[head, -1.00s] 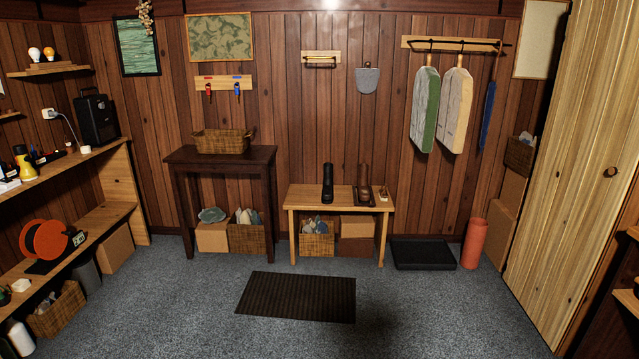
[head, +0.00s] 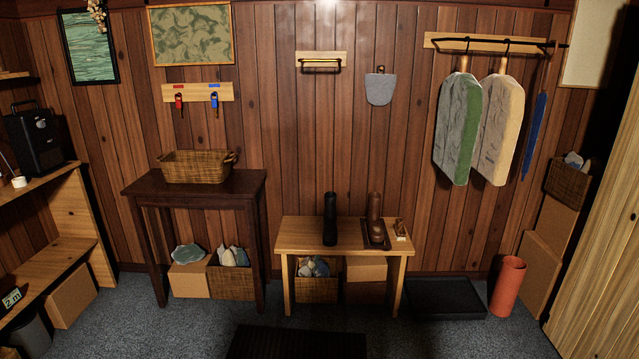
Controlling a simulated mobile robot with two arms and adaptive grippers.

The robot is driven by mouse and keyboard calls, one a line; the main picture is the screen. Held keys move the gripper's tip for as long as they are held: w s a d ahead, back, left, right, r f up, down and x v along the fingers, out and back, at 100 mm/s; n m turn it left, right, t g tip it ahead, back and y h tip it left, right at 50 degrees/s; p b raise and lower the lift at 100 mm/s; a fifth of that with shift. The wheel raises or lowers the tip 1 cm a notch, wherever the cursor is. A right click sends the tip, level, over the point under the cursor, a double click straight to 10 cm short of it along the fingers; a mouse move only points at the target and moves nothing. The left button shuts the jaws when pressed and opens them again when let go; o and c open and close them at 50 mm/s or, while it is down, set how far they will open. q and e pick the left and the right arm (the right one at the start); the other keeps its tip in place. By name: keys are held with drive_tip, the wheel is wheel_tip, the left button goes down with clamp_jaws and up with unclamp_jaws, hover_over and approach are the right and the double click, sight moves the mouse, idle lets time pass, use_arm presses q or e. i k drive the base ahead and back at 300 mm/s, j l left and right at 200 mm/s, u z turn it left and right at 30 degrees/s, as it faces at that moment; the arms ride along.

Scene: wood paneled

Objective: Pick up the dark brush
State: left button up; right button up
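No item is clearly recognisable as the dark brush at this distance. On the light wooden bench (head: 290,238) in the middle, a small brown item (head: 400,228), possibly a brush, lies near the right end. It is too small to make out. A tall black object (head: 330,218), perhaps a boot, stands at the bench's middle. To its right, brown boots (head: 375,215) stand on a dark tray (head: 377,246). Neither of my grippers is in view.
A dark table (head: 195,189) with a wicker basket (head: 198,167) stands left of the bench. A black floor tray (head: 447,297) and an orange cylinder (head: 507,287) are at the right. A dark mat (head: 297,343) lies on open carpet in front.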

sight(399, 230)
drive_tip(key=i+z, duration=0.15)
drive_tip(key=i, duration=0.4)
drive_tip(key=i+j+z, duration=0.15)
drive_tip(key=i, duration=0.35)
drive_tip(key=i+j+z, duration=0.1)
drive_tip(key=i, duration=0.4)
drive_tip(key=j, duration=0.1)
